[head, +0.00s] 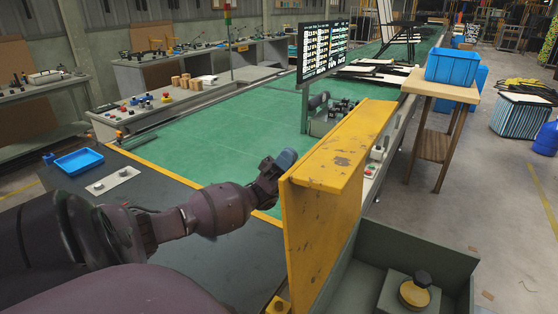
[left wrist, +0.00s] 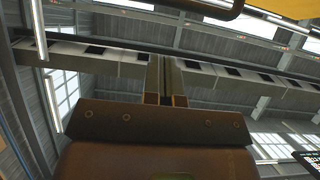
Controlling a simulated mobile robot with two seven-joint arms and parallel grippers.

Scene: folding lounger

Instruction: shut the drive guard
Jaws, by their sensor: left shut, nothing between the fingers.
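The drive guard (head: 308,235) is a worn yellow panel with a bent top flange. It stands upright at the near edge of the green conveyor, beside an open grey housing (head: 430,245). My left gripper (head: 287,159) is shut and empty, close to the left side of the guard near its top; I cannot tell whether it touches. The left wrist view shows the closed fingers (left wrist: 166,80) against the ceiling, with a yellow edge at the top right corner. My right gripper is not in view.
Inside the housing is a yellow and black knob (head: 414,291). A dark monitor (head: 322,50) stands behind the guard. A blue tray (head: 79,161) lies on the dark bench at left. A blue bin (head: 452,66) sits on a wooden stand (head: 438,92) at right. The green belt (head: 215,145) is mostly clear.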

